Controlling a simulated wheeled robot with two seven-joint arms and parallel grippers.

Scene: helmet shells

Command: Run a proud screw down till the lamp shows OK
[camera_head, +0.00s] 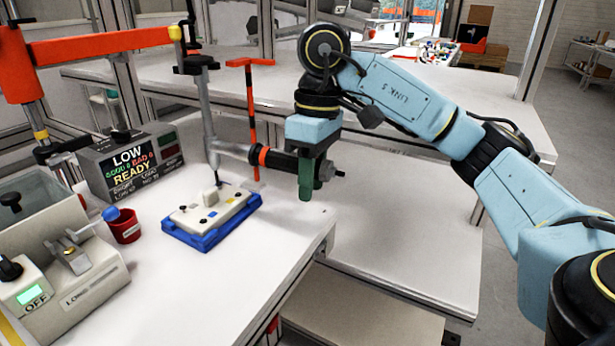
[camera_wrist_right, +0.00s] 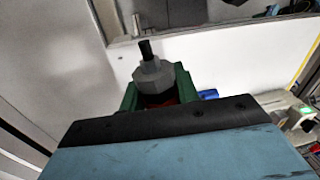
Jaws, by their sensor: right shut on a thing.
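A grey screwdriver (camera_head: 207,120) hangs upright on the left, its thin bit pointing down over a white part (camera_head: 212,207) in a blue fixture (camera_head: 188,236). Small dark and light spots show on the part, too small to tell which is a proud screw. I cannot tell if the bit touches it. The driver's side handle (camera_head: 276,160) runs right, with an orange ring. My right gripper (camera_head: 308,190) has its green fingers shut on this handle. In the right wrist view the handle's grey end (camera_wrist_right: 152,76) sticks out between the fingers. The display (camera_head: 130,160) reads LOW and READY. My left gripper is out of view.
A red cup (camera_head: 123,227) and a grey box with a green OFF screen (camera_head: 75,285) stand left of the fixture. An orange T-handled post (camera_head: 250,110) stands behind the driver. The bench front right of the fixture is clear.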

